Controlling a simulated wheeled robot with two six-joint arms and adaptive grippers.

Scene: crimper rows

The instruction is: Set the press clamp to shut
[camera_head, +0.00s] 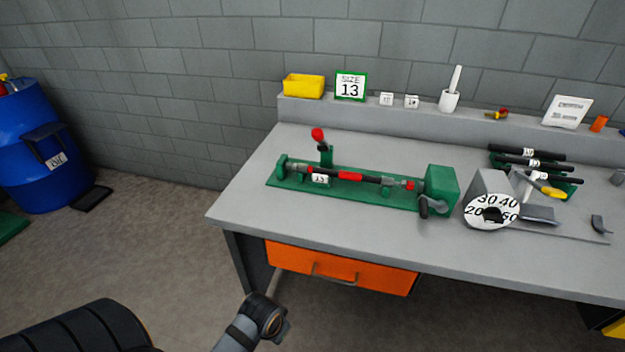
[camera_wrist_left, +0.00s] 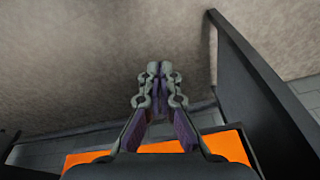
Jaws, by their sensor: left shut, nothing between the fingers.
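A green press fixture (camera_head: 388,197) lies along the front left of the workbench. At its back left stands a short green post with a dark lever ending in a red knob (camera_head: 317,134), which looks like the press clamp; the lever points up, leaning slightly left. A black and red rod (camera_head: 345,177) lies lengthwise in the fixture, beside a small white number tag (camera_head: 320,179). At its right end is a green block with a grey crank. My left gripper (camera_wrist_left: 160,70) is shut and empty in the left wrist view, near the orange drawer, away from the clamp.
The orange drawer (camera_head: 340,269) is under the workbench (camera_head: 240,196). A dial gauge (camera_head: 490,212) and a rack of black rods (camera_head: 525,160) are to the right. A yellow bin (camera_head: 304,86) and size 13 sign (camera_head: 350,86) stand on the back ledge.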

